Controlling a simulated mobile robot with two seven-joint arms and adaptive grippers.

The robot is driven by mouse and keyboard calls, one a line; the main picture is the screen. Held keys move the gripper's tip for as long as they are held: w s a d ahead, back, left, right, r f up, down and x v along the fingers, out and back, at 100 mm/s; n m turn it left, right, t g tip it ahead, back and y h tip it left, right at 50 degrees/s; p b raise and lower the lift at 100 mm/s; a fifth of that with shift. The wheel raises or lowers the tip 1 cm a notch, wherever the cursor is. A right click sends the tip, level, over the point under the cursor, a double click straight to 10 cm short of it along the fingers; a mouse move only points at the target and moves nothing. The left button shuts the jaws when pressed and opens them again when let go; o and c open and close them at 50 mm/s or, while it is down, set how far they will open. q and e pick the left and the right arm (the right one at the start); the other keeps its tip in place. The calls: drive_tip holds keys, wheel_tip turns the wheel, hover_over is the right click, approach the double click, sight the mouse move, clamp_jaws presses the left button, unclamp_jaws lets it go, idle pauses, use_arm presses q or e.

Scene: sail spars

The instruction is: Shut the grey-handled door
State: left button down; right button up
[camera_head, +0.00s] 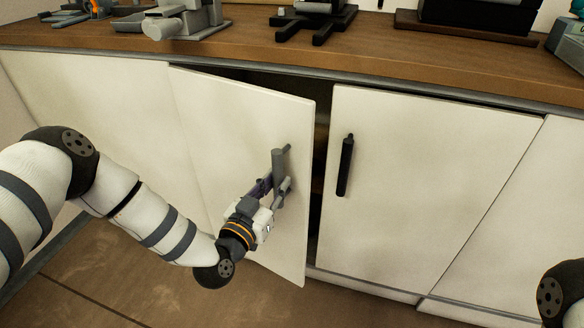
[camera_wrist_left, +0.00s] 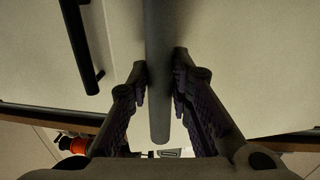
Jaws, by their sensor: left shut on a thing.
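The grey-handled door (camera_head: 235,128) stands ajar under the wooden counter, with a dark gap along its right edge. Its upright grey handle (camera_head: 279,163) is near that edge. My left gripper (camera_head: 279,186) is at the handle, its fingers on either side of it. In the left wrist view the grey handle (camera_wrist_left: 159,75) runs between the two fingers of my left gripper (camera_wrist_left: 160,90), which are closed on it. The left arm reaches in from the left in front of the cabinet. My right gripper is not in view.
A second door (camera_head: 425,190) with a black handle (camera_head: 345,165) is just right of the gap. The wooden counter (camera_head: 370,58) above holds several grey and black devices. Brown floor (camera_head: 90,275) lies free below the cabinet.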

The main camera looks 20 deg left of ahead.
sight(291, 169)
use_arm(q)
drive_tip(key=w+b, duration=0.1)
drive_tip(key=w, duration=0.1)
drive_tip(key=w+d+b, duration=0.1)
drive_tip(key=w, duration=0.2)
drive_tip(key=w+d+b, duration=0.1)
drive_tip(key=w, duration=0.2)
drive_tip(key=shift+w+d+r, duration=0.1)
drive_tip(key=shift+w+r, duration=0.05)
drive_tip(key=shift+r, duration=0.1)
drive_tip(key=c, duration=1.4)
unclamp_jaws()
drive_tip(key=shift+r, duration=0.15)
drive_tip(key=shift+o, duration=0.2)
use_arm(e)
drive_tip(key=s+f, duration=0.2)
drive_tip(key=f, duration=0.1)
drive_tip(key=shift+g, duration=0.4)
